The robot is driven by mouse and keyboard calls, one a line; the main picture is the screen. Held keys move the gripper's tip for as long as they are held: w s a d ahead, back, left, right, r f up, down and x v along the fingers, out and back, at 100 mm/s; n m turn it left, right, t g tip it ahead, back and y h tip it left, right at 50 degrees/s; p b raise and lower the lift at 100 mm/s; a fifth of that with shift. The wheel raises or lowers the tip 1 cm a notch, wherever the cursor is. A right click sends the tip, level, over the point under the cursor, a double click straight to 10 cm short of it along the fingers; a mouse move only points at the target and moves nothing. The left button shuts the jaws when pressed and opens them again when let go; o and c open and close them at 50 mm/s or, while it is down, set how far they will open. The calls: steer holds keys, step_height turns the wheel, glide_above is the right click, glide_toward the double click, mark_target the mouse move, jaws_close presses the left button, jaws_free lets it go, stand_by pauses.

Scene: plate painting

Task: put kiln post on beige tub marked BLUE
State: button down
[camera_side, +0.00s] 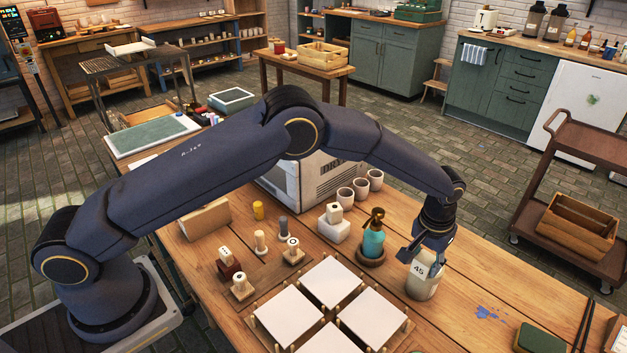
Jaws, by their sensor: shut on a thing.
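My gripper (428,251) points down at the right of the wooden table, its fingers around the upper part of a cream cylinder marked 45 (423,283). This cylinder looks like the kiln post, and the gripper is shut on it. I cannot tell whether its base touches the table. No lettering BLUE can be read, so I cannot tell which thing is the beige tub.
A teal bottle (373,242) on a brown dish stands just left of the gripper. Several white tiles (331,280) lie at the front. Small posts and blocks (260,242) stand farther left. Grey cups (345,197) stand behind. A green block (540,339) lies front right.

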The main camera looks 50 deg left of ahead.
steer(key=shift+f, duration=0.2)
steer(key=c, duration=0.7)
jaws_free()
steer(key=shift+o, duration=0.2)
steer(key=shift+r, duration=0.1)
